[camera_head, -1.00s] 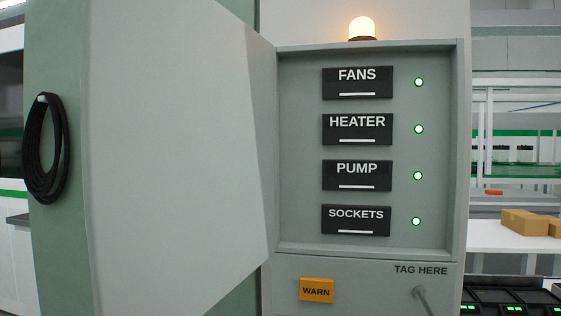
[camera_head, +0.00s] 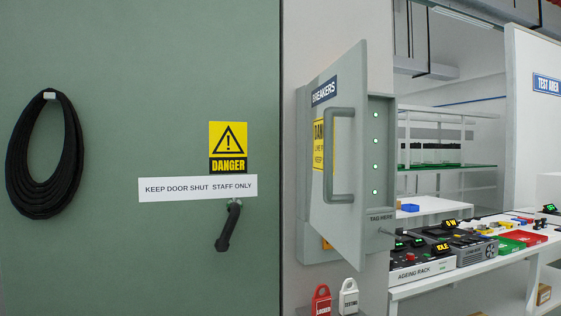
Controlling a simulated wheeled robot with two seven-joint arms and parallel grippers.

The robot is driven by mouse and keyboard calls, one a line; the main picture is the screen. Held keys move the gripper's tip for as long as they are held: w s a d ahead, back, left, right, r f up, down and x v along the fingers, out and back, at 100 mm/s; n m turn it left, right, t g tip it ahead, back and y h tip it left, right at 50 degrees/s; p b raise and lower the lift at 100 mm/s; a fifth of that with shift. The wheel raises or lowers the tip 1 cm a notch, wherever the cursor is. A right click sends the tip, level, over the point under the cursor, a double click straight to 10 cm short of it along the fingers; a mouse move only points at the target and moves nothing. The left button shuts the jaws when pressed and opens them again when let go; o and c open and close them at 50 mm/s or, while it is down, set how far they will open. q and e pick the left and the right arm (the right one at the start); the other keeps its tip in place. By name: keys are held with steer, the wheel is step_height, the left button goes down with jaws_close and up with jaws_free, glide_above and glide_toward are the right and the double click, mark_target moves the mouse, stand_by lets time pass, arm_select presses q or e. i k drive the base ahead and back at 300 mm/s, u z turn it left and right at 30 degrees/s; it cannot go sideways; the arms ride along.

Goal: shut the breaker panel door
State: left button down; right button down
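The breaker panel door (camera_head: 333,213) is a light grey-green leaf on the wall, standing partly open and seen at a steep angle. Its outer face shows a BREAKERS label, a yellow danger sign and a long grey handle (camera_head: 330,155). The breaker panel box (camera_head: 380,212) shows behind the door as a narrow strip with several green lights. The door hides the breakers themselves. Neither of my grippers is in view.
Red and white padlock tags (camera_head: 321,300) hang below the panel. A bench with an ageing rack (camera_head: 424,271) stands at right. A large green door (camera_head: 150,260) with a black handle (camera_head: 229,226) and a hanging cable coil (camera_head: 45,155) fills the left.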

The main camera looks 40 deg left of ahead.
mark_target(338, 121)
steer(key=u, duration=1.05)
steer(key=i, duration=1)
steer(key=z, duration=1.8)
steer(key=k, duration=1.25)
steer(key=u, duration=1.4)
steer(key=i, duration=0.5)
steer(key=u, duration=0.05)
